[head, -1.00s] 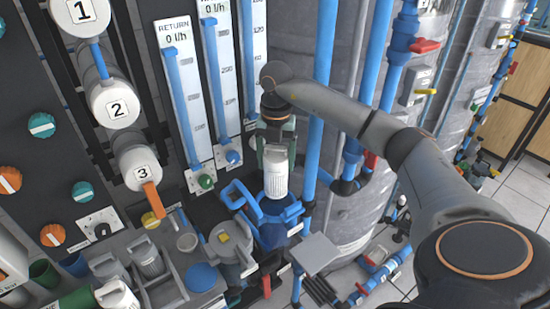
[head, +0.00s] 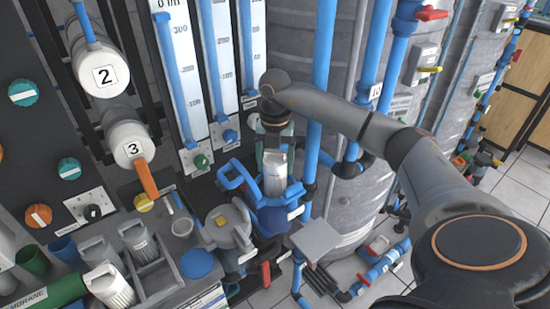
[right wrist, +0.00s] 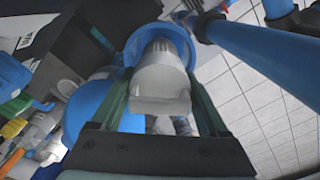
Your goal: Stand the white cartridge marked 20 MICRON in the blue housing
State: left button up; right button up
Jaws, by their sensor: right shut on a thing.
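The white cartridge (head: 275,180) hangs upright in my right gripper (head: 274,150), shut on its upper part. Its marking is too small to read. The blue housing (head: 272,220) is directly below, and the cartridge's lower end is at its mouth. In the right wrist view the cartridge (right wrist: 160,85) is between the green fingers of my right gripper (right wrist: 163,95), and the round blue rim of the housing (right wrist: 133,48) shows around its far end. How deep it sits is hard to tell. My left gripper is out of view.
A grey housing with a lid (head: 226,228) stands left of the blue one, with a blue wrench-like handle (head: 235,180) behind. Other white cartridges (head: 108,287) stand in a rack at lower left. Blue pipes (head: 322,90) rise close to the right. A grey plate (head: 316,240) is at front right.

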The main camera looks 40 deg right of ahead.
jog(key=shift+f+b, duration=0.95)
jog(key=shift+f, duration=0.9)
notch_tip(320, 180, down, 2)
jog(key=shift+f+b, duration=0.1)
jog(key=shift+b, duration=0.45)
jog(key=shift+f+b, duration=0.8)
jog(key=shift+f, duration=0.5)
jog(key=shift+f+b, duration=0.35)
jog(key=shift+f, duration=0.25)
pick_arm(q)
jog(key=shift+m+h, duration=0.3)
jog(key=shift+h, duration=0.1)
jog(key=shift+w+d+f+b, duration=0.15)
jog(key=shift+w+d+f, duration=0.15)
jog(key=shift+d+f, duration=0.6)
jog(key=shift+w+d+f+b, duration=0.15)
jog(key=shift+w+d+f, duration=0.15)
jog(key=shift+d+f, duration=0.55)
pick_arm(e)
jog(key=shift+f, duration=0.6)
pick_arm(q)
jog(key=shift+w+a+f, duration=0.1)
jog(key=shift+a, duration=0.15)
